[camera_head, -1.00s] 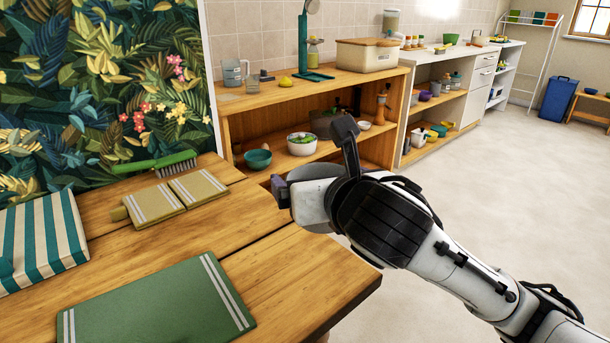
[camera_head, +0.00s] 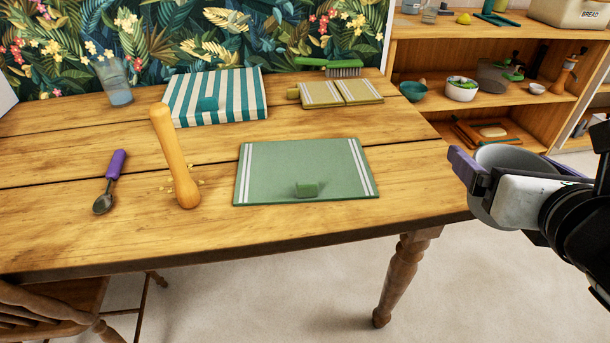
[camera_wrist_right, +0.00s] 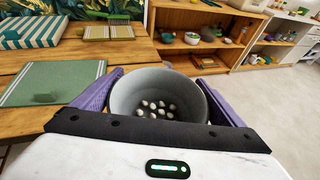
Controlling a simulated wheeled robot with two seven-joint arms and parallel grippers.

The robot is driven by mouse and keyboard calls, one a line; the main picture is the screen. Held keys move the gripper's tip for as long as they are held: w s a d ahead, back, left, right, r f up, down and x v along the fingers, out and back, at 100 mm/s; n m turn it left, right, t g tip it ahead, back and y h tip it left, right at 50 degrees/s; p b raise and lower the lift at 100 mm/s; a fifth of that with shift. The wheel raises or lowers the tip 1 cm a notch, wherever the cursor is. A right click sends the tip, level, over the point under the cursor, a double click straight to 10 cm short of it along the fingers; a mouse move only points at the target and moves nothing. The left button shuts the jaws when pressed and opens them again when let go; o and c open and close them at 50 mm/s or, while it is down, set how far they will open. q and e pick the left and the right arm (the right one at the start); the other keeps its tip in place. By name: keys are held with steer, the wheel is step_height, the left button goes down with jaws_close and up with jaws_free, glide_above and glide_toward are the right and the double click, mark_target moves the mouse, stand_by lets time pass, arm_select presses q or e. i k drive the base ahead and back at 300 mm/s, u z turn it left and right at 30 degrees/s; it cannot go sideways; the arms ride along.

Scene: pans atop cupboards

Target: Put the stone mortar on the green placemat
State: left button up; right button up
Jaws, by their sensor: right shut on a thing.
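The stone mortar (camera_head: 508,157) is a grey round bowl, held at the right of the head view, off the table's right edge. In the right wrist view the mortar (camera_wrist_right: 136,88) is upright between the purple fingers and holds several small pale pieces. My right gripper (camera_wrist_right: 157,96) is shut on it. The green placemat (camera_head: 270,170), with white stripes at both ends, lies flat near the table's front edge, left of the mortar. It also shows in the right wrist view (camera_wrist_right: 50,82). A small green block (camera_head: 307,189) sits on its front part. My left gripper is not in view.
Behind lie a striped teal cloth (camera_head: 235,95), yellow mats (camera_head: 335,93), a green brush (camera_head: 343,68) and a glass (camera_head: 117,82). Shelves (camera_head: 440,50) stand back right.

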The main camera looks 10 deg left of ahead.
mark_target(304, 160)
steer(key=z, duration=1.05)
steer(key=i, duration=0.5)
steer(key=u, duration=2.25)
